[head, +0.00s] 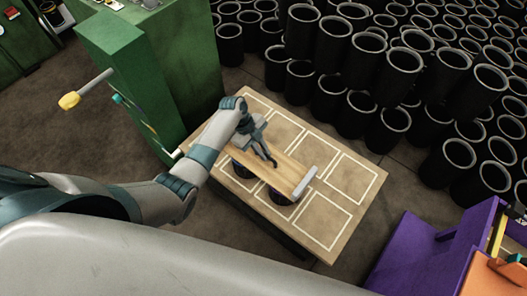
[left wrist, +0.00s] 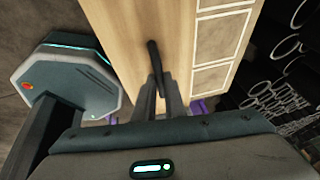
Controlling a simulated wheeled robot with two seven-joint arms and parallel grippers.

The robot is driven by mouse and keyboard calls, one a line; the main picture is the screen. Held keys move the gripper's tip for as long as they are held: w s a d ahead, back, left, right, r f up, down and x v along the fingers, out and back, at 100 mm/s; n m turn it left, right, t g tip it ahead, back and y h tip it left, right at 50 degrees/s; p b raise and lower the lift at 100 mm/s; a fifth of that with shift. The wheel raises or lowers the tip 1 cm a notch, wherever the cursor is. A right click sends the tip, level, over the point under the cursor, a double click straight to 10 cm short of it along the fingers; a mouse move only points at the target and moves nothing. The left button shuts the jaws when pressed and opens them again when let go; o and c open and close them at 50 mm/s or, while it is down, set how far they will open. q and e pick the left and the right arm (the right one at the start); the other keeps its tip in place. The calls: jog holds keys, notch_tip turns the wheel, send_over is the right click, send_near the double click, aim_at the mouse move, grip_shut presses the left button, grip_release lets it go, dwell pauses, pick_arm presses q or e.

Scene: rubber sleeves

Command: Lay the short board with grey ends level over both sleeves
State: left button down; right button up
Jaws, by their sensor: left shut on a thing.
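The short board (head: 288,172) is pale wood with a light grey end (head: 306,183) at its right; its other end is mostly hidden by my gripper. It lies across above two dark round sleeves, the left sleeve (head: 242,170) and the right sleeve (head: 279,196), both partly covered by it. I cannot tell whether it touches both. In the left wrist view the fingers (left wrist: 160,75) reach over the wood of the board (left wrist: 125,40). My right gripper is not in view.
The sleeves stand on a wooden table (head: 336,246) marked with white rectangles; its right part is clear. Many black tubes with grey rims (head: 400,65) crowd behind it. A green cabinet (head: 120,75) stands at the left, a purple unit (head: 405,250) at the lower right.

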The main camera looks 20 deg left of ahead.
pick_arm(q)
jog(key=shift+f+b, duration=0.4)
jog(key=shift+f, duration=0.05)
dwell(0.4)
jog(key=c, duration=1.7)
grip_release()
jog(key=shift+c, duration=0.2)
jog(key=b+v, duration=0.2)
jog(key=v, duration=1.5)
jog(key=shift+r, duration=0.2)
jog(key=shift+a, duration=0.1)
